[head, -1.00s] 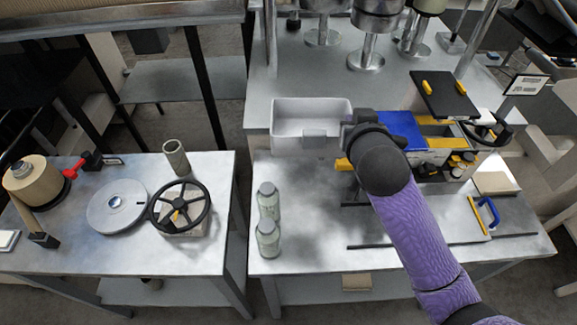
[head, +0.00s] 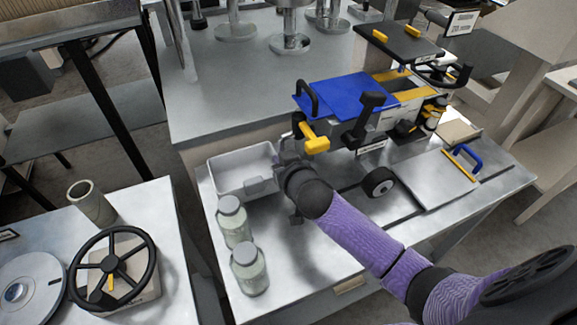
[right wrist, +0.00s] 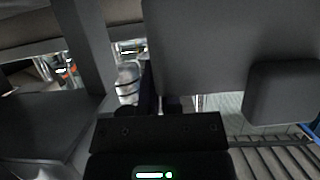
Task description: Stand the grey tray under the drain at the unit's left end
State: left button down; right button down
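The grey tray (head: 222,181), a shallow open box with a tab on its front, is at the left end of the unit, behind two capped jars. It looks level and empty; whether its base touches the bench cannot be told. My right gripper (head: 284,166) is at the tray's right wall and appears shut on it; the fingertips are hidden. In the right wrist view a large grey surface (right wrist: 215,45), likely the tray, fills the area before the gripper. The unit (head: 345,92) has a blue cover and a yellow block at its left end. I cannot make out the drain. My left gripper is out of view.
Two jars (head: 233,222) (head: 249,270) stand just in front of the tray. A raised bench (head: 225,95) is behind it. A black roller (head: 379,182) lies right of my gripper. A side table (head: 165,230) with a handwheel (head: 113,268) is across a gap at left.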

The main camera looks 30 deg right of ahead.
jog(key=shift+s+d+r, duration=0.1)
jog(key=shift+d+r, duration=0.05)
jog(key=shift+d, duration=1.05)
jog(key=shift+d+f+b, duration=0.1)
jog(key=shift+f+b, duration=0.3)
jog(key=shift+f, duration=0.25)
jog(key=shift+f+b, duration=0.35)
jog(key=shift+f, duration=0.25)
jog(key=c, duration=0.8)
grip_release()
